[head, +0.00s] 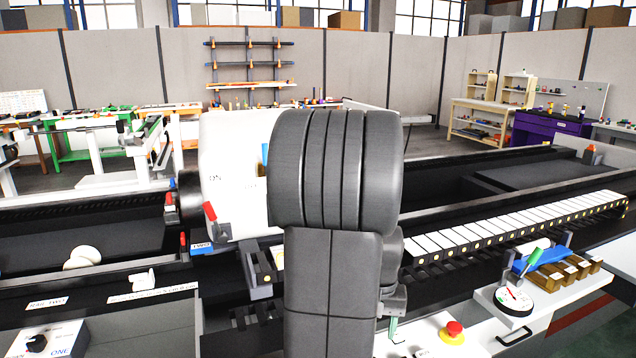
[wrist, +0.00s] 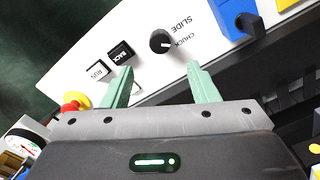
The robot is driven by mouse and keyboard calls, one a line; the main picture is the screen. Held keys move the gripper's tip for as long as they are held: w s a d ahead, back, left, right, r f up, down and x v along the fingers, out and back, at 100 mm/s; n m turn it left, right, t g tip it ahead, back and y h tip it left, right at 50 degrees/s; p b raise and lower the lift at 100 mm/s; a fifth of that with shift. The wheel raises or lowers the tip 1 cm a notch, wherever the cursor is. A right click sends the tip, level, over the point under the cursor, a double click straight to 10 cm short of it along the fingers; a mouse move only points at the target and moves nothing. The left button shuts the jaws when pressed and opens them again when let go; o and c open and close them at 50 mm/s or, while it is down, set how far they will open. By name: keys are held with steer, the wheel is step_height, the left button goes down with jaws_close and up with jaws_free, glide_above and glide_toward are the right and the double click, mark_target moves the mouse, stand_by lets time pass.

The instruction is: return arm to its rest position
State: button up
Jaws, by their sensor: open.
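My gripper (wrist: 161,78) shows in the wrist view with its two pale green fingers spread apart and nothing between them. It is over a white control panel (wrist: 150,62) with a black knob (wrist: 161,41) and two push buttons, one black (wrist: 121,52) and one white (wrist: 98,71). Whether the fingers touch the panel cannot be told. In the head view my dark grey arm (head: 335,170) stands upright in the middle and hides much of the machine behind it. Only a bit of a green finger shows there, low beside the arm.
A red emergency button (head: 453,331) sits on the white front housing to the right of my arm. A white cylindrical housing (head: 230,165) stands left.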

step_height(320, 180, down, 10)
steer(key=shift+s+r, duration=0.1)
steer(key=shift+n, duration=0.4)
steer(key=shift+r+n+p, duration=0.15)
steer(key=shift+n+p, duration=0.15)
steer(key=shift+n, duration=0.5)
steer(key=n+p, duration=0.2)
steer(key=n, duration=0.3)
steer(key=shift+r+n, duration=0.1)
steer(key=shift+n, duration=0.4)
step_height(320, 180, up, 10)
steer(key=shift+r, duration=0.15)
